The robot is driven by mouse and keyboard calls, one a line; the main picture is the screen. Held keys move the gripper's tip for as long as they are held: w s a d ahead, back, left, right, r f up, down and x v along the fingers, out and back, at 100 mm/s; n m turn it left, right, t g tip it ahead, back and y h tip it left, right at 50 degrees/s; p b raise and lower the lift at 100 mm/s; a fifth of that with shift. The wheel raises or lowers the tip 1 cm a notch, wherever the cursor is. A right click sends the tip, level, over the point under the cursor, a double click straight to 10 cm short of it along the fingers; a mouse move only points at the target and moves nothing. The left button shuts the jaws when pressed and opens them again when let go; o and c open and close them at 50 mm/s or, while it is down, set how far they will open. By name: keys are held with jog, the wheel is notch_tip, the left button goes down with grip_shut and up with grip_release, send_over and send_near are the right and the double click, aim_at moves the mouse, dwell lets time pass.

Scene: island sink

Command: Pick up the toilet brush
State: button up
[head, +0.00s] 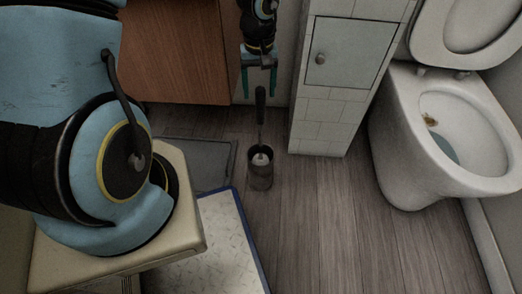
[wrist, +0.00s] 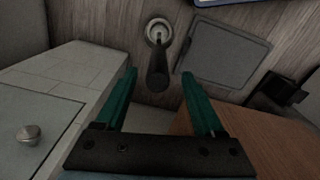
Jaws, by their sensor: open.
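The toilet brush (head: 260,107) stands upright in a dark round holder (head: 260,177) on the wooden floor, its black handle pointing up. In the wrist view the brush handle (wrist: 158,70) points toward the camera, beyond and between the green fingertips, with the holder (wrist: 158,30) around its base. My gripper (head: 259,88) is open and empty, pointing down; in the head view its fingers appear on either side of the handle's top. It also shows in the wrist view (wrist: 158,72). I cannot tell whether the handle top is at fingertip depth. The bristles are mostly hidden in the holder.
A tiled block with a grey door (head: 348,52) stands right of the brush. A brown wooden cabinet (head: 180,50) is to the left. A white toilet (head: 440,130) stands at the right.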

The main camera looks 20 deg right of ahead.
aim_at(260, 104)
jog(key=shift+d+f+b, duration=0.1)
jog(key=shift+f+b, duration=1.05)
jog(key=shift+f, duration=1.6)
jog(key=shift+c, duration=0.3)
grip_shut()
